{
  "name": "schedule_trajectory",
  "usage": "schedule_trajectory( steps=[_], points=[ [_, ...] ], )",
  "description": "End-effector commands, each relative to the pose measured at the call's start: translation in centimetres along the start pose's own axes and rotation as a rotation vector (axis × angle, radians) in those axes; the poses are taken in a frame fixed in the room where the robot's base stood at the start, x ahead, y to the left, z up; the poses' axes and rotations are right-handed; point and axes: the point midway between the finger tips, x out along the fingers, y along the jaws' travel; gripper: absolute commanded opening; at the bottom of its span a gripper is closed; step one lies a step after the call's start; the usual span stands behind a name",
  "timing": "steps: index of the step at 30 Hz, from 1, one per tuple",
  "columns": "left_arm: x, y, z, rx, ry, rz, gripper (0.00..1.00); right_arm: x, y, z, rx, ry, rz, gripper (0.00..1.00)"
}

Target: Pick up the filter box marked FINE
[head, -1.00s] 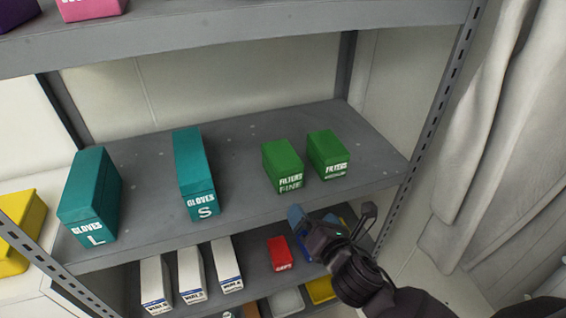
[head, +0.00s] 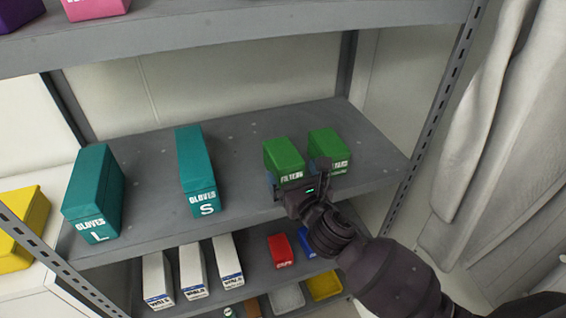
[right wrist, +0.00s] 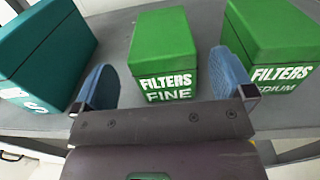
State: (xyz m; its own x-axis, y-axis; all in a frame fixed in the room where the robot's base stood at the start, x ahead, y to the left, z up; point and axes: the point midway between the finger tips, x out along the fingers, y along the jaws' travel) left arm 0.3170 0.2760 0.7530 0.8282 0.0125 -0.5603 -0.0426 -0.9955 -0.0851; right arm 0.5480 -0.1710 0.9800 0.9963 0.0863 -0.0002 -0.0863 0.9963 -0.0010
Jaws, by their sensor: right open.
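The green filter box marked FINE (head: 284,157) stands on the middle shelf, the left one of two green boxes. In the right wrist view the FINE box (right wrist: 163,52) is upright, its label facing me, between and beyond my fingers. My right gripper (head: 300,184) is at the shelf's front edge and hides the lower part of the label in the head view. In the right wrist view the blue-padded fingers of my right gripper (right wrist: 165,85) are spread with nothing held. My left gripper is not in view.
The MEDIUM filter box (right wrist: 275,42) stands close on the right, near my right finger. A teal gloves box marked S (head: 194,165) stands to the left, with another marked L (head: 95,190) farther left. The shelf (head: 150,170) has free room between them.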

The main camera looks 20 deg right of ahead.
Motion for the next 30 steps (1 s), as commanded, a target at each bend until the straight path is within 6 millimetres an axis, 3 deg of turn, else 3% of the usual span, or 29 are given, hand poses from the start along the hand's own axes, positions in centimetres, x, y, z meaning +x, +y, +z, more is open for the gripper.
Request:
schedule_trajectory(
  steps=[9, 20, 30],
  points=[
    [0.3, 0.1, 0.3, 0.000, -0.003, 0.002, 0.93, 4.0, -0.3, -0.8, 0.001, 0.000, 0.000, 1.00],
    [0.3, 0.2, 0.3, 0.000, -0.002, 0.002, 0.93, 4.8, -0.3, -0.7, 0.001, 0.000, 0.000, 1.00],
    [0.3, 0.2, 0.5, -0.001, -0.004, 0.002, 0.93, 4.8, -0.3, -0.7, 0.001, 0.000, 0.000, 0.49]
  ],
)
